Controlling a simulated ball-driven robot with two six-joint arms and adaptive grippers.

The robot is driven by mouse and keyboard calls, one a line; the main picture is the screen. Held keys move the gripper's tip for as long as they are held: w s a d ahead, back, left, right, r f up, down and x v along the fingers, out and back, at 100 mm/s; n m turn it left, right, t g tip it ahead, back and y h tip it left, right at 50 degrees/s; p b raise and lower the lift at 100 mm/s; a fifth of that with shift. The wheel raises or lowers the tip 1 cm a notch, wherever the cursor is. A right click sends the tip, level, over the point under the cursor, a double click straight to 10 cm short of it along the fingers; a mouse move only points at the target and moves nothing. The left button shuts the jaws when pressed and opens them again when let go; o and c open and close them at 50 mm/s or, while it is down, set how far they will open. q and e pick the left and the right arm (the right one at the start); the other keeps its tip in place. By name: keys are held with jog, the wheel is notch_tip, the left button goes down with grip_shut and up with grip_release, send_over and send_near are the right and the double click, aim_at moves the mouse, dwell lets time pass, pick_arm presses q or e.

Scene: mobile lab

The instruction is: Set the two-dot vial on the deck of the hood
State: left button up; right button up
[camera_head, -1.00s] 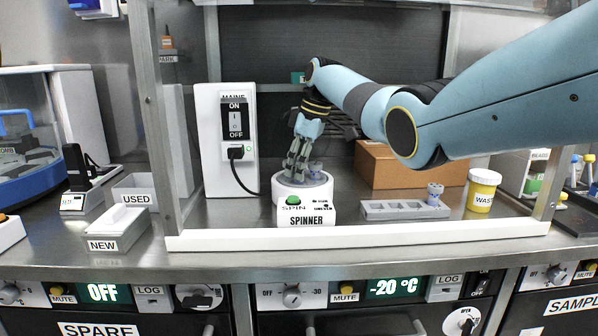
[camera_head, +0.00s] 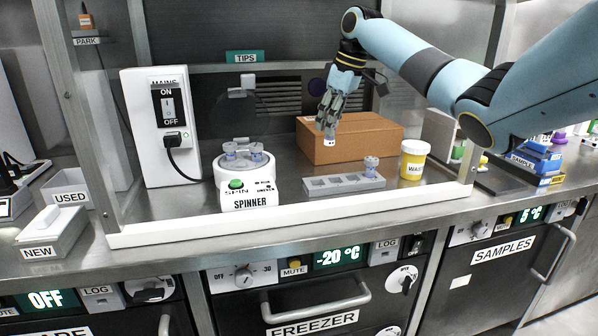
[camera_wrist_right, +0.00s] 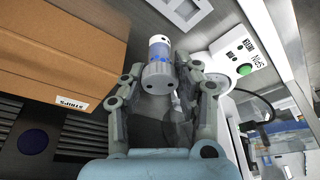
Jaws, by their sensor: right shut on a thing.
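My right gripper (camera_head: 330,112) is in the air over the hood deck (camera_head: 180,207), in front of the cardboard box and above the rack. It is shut on a vial, whose pale end (camera_head: 329,141) shows below the fingers. In the right wrist view the vial (camera_wrist_right: 159,55) has a grey cap, a clear body and a blue band, and sits between the fingers of the gripper (camera_wrist_right: 168,88). A dark dot shows on the cap; I cannot tell the full dot count. My left gripper is not in view.
The spinner (camera_head: 248,195) stands open at the left with vials in its rotor. The grey rack (camera_head: 330,186) has one vial (camera_head: 371,166) at its right end. The waste jar (camera_head: 413,160) and cardboard box (camera_head: 360,140) stand nearby. A white sill (camera_head: 200,228) edges the front.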

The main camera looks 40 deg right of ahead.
jog(key=w+f+b, duration=0.1)
jog(key=w+f, duration=0.1)
jog(key=f, duration=0.1)
jog(key=w+a+f+b, duration=0.1)
jog(key=w+f, duration=0.2)
jog(key=f, duration=0.1)
jog(key=w+a+f, duration=0.1)
jog(key=w+f, duration=0.2)
jog(key=shift+f+b, duration=0.2)
jog(key=shift+b, duration=0.2)
jog(key=shift+s+r, duration=0.1)
jog(key=o, duration=1)
jog(key=shift+m, duration=0.3)
jog(key=p+v, duration=0.2)
jog(key=v, duration=1)
jog(key=shift+a, duration=0.15)
